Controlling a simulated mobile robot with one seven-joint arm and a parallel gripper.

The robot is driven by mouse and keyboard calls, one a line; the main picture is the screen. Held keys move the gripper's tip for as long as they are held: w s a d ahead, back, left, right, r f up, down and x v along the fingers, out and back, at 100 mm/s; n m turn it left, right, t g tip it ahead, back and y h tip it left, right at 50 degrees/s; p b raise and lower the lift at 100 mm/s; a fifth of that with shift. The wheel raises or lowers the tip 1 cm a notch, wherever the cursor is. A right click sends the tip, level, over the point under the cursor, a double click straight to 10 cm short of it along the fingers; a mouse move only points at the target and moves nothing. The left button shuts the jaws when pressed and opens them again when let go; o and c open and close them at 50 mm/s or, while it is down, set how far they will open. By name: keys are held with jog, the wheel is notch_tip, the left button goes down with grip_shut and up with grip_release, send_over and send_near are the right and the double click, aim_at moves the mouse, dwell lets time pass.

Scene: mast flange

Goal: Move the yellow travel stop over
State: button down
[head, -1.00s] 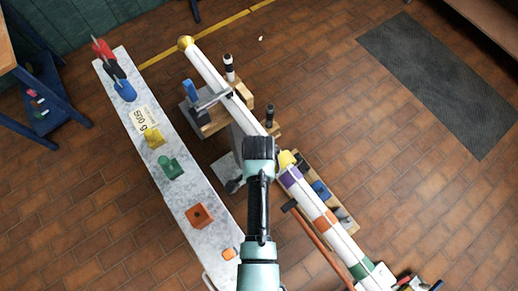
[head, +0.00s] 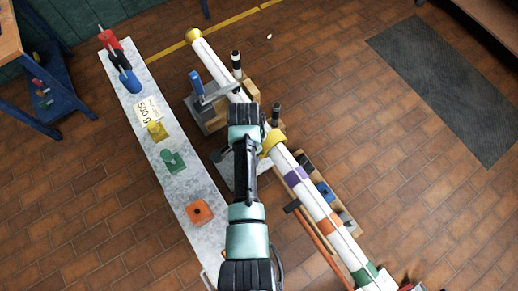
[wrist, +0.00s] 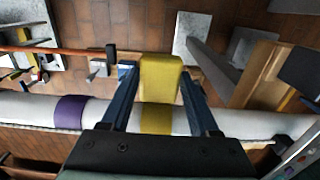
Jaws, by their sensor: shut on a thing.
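The yellow travel stop (head: 272,140) sits around the white mast (head: 321,212), between the purple band (head: 295,175) and the mast's gold-tipped end (head: 194,35). In the wrist view the stop (wrist: 158,82) stands between the two blue fingers of my gripper (wrist: 158,72), which is shut on it. The purple band (wrist: 70,112) is on the mast to the left of the stop, with bare white mast between. In the head view my arm hides the fingers.
A clamp with a blue handle (head: 197,84) holds the mast nearer its gold end. Dark posts (head: 276,112) stand beside the mast.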

jog(key=w+a, duration=0.1)
jog(key=w+a+b, duration=0.1)
jog(key=shift+w, duration=0.35)
jog(key=shift+r, duration=0.1)
jog(key=shift+c, duration=0.6)
grip_release()
notch_tip(320, 180, up, 13)
jog(key=p, duration=0.1)
jog(key=shift+p, duration=0.35)
